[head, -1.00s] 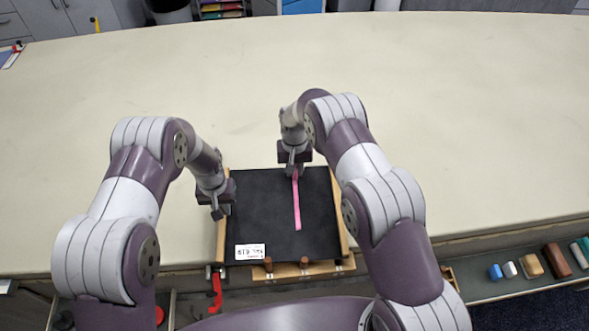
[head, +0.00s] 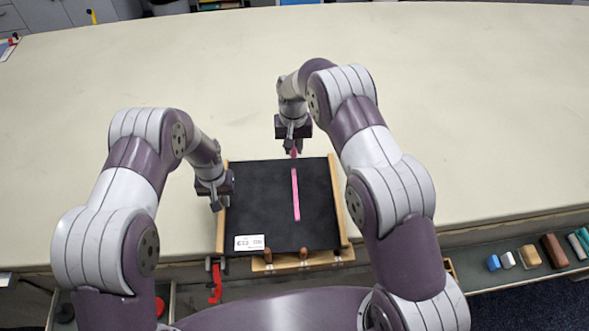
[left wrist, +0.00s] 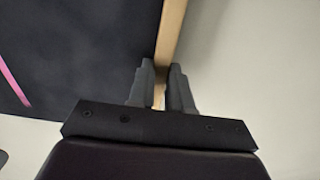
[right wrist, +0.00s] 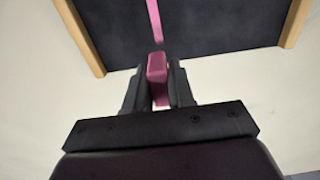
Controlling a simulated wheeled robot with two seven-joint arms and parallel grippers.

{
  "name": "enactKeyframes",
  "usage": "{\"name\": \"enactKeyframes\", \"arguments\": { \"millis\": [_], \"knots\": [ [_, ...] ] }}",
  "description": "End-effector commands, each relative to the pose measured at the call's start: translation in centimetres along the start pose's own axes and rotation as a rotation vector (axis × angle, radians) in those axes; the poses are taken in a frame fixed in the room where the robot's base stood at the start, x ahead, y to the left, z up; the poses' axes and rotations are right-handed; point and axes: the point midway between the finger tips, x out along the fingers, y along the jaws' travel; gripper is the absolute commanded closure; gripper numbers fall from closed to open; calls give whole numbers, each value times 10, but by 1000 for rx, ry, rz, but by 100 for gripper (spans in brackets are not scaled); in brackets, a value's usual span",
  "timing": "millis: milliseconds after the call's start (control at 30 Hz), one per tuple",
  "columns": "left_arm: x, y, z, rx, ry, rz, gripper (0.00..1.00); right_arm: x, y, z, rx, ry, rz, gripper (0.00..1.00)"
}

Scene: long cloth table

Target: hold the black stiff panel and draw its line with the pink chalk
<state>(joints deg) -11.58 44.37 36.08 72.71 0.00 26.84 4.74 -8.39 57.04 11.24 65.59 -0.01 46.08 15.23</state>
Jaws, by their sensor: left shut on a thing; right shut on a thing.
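The black stiff panel (head: 262,200) lies flat at the table's near edge, with wooden strips on its left and right sides. A straight pink line (head: 296,195) runs down it right of centre. My left gripper (head: 217,206) is shut on the panel's left wooden strip, with a finger on each side in the left wrist view (left wrist: 160,88). My right gripper (head: 293,149) is shut on the pink chalk (right wrist: 158,76), just beyond the panel's far edge. The chalk appears clear of the panel, lined up with the line's far end. A white label (head: 249,242) sits at the panel's near left corner.
A red clamp (head: 215,281) hangs at the table edge left of the panel. Wooden pegs (head: 268,255) stand at its near side. A tray at right holds several blocks, including a blue one (head: 493,262). The table (head: 480,110) beyond and right is clear.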

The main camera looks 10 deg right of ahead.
Motion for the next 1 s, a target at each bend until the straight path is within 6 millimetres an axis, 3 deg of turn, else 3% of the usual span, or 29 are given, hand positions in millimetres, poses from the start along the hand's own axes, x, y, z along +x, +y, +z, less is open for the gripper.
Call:
{"name": "enactKeyframes", "arguments": {
  "millis": [167,533,1000],
  "knots": [
    [0,0,0,0,1,0,100,10,0,0,0,-2,1,100],
    [0,0,0,0,1,0,100,53,0,0,0,0,0,100],
    [0,0,0,0,1,0,100,60,0,0,0,1,0,100]
  ]
}}
